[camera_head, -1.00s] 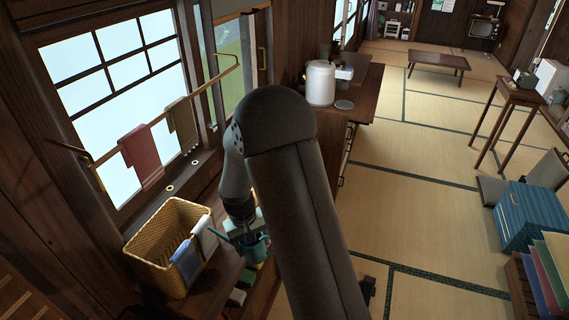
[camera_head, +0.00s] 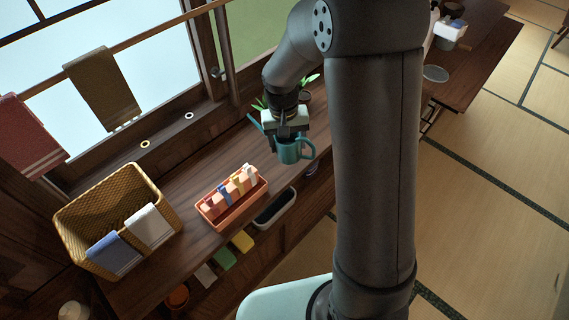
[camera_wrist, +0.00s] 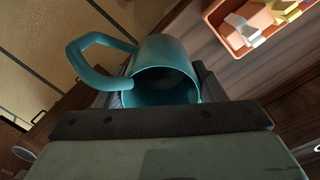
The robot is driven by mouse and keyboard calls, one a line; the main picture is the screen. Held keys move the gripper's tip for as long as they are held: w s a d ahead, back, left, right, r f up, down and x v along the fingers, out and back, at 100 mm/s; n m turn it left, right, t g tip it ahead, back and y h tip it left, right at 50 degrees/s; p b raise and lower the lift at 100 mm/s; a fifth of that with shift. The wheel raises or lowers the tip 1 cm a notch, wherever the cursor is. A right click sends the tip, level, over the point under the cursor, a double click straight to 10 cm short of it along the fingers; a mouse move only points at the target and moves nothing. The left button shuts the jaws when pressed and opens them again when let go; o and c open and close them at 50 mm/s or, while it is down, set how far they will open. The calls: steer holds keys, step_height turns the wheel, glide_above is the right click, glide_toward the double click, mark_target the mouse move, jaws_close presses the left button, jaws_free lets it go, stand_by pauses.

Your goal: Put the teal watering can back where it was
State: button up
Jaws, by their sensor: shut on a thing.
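The teal watering can (camera_head: 291,151) is in my gripper (camera_head: 285,133), near the front edge of the wooden counter (camera_head: 190,228) in the head view. The gripper is shut on it from above. Its handle points right and its thin spout points up and left. In the wrist view the can (camera_wrist: 165,70) shows its open top and looped handle between the fingers. Whether its base touches the counter cannot be told.
A terracotta tray (camera_head: 225,218) with several coloured packets stands left of the can. A wicker basket (camera_head: 85,205) with cloths is farther left. A green plant (camera_head: 308,82) stands behind the gripper. Bare counter lies between basket and tray.

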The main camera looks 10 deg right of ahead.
steer(key=s+a+r+m+y+b, duration=0.15)
steer(key=s+a+b, duration=0.25)
steer(key=b, duration=0.4)
steer(key=shift+m+t+h, duration=0.25)
steer(key=shift+m+t, duration=0.05)
steer(key=shift+m, duration=0.05)
steer(key=w+d+f, duration=0.1)
steer(key=w, duration=0.1)
steer(key=w+d+p, duration=0.1)
steer(key=w, duration=0.1)
steer(key=w+d+f, duration=0.1)
steer(key=w+d, duration=0.1)
steer(key=shift+w+f+p, duration=0.3)
steer(key=shift+w+f, duration=0.05)
steer(key=w+d+f, duration=0.1)
steer(key=f, duration=0.1)
steer(key=w+d+f, duration=0.1)
steer(key=w+f, duration=0.1)
steer(key=w+d+f+p, duration=0.1)
steer(key=w+f, duration=0.1)
steer(key=shift+f, duration=0.4)
steer(key=shift+a+f, duration=0.1)
steer(key=shift+f, duration=1.25)
steer(key=shift+f, duration=0.1)
steer(key=o, duration=1.4)
steer(key=shift+f, duration=0.1)
steer(key=shift+c, duration=0.2)
